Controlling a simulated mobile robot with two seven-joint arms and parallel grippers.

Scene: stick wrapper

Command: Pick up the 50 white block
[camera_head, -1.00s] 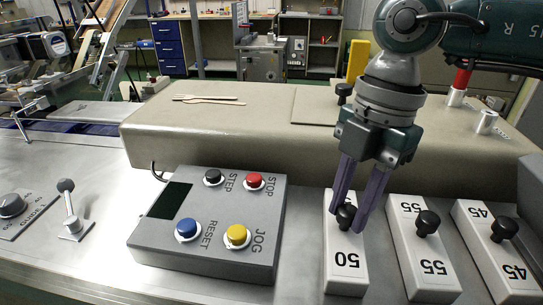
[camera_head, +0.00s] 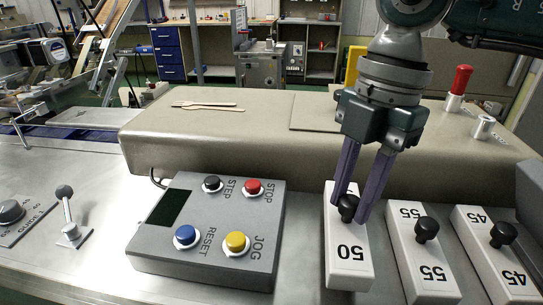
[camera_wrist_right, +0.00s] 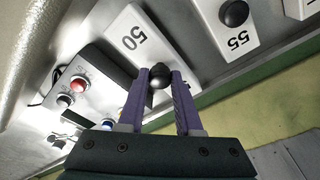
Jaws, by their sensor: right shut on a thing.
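The white block marked 50 (camera_head: 349,262) is at the front of the metal table, right of the grey button box, with a black knob on top. My right gripper (camera_head: 360,208) is shut on that knob, one purple finger on each side. The block appears slightly raised off the table, though its underside is hidden. In the right wrist view, the 50 block (camera_wrist_right: 126,38) shows beyond the fingers, with the knob between the fingertips (camera_wrist_right: 160,80). My left gripper is in neither view.
The white 55 block (camera_head: 428,262) stands close on the right, then the 45 block (camera_head: 488,250). The grey button box (camera_head: 205,222) is on the left.

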